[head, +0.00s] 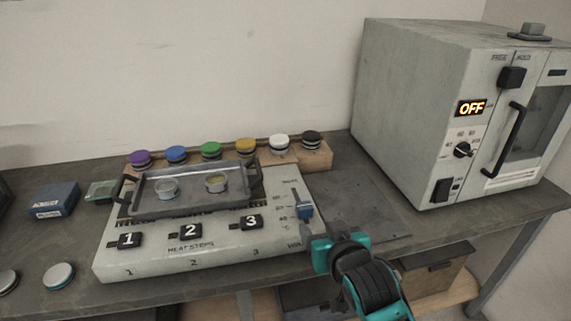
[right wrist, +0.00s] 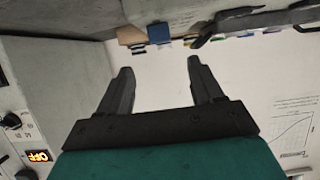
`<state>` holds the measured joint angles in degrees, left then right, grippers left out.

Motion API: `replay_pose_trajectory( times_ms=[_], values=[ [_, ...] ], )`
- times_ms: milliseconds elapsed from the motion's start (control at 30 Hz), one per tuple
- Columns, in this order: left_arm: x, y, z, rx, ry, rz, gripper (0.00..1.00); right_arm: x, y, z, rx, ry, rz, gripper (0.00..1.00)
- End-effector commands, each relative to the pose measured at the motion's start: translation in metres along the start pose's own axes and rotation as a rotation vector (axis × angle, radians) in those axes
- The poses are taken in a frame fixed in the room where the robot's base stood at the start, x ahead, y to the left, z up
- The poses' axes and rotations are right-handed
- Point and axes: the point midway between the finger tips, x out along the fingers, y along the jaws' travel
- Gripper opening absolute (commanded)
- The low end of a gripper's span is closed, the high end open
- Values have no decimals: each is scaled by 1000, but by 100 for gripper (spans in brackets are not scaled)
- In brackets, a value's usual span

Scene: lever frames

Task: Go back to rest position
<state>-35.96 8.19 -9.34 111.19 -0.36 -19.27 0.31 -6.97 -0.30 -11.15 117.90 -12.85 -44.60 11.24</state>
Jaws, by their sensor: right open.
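My right gripper (head: 308,238) is in the lower middle of the head view, in front of the right end of the heat strips unit (head: 140,262). It is close to the blue-handled slider (head: 305,211); I cannot tell whether it touches. In the right wrist view my right gripper (right wrist: 160,68) has its two dark fingers apart with nothing between them. My left gripper is not in view.
A rack (head: 316,155) with several coloured-lid jars stands behind the unit. A grey oven (head: 410,110) showing OFF stands at the right. A blue box (head: 55,199) and round lids (head: 58,276) lie at the left. The grey plate (head: 360,212) right of the unit is bare.

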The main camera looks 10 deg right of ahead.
Motion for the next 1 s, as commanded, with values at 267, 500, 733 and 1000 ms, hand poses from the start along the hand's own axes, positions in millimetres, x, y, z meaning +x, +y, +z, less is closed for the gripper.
replay_pose_trajectory(
  times_ms=[267, 500, 733, 1000],
  values=[
    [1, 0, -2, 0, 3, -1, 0, -23, 1, 102, -58, -103, -64, 66],
    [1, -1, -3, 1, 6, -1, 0, -75, 7, 203, -99, -191, -133, 66],
    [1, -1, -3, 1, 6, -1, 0, -91, 9, 224, -105, -206, -148, 66],
    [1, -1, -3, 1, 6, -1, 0, -91, 9, 224, -105, -206, -148, 66]
  ],
)
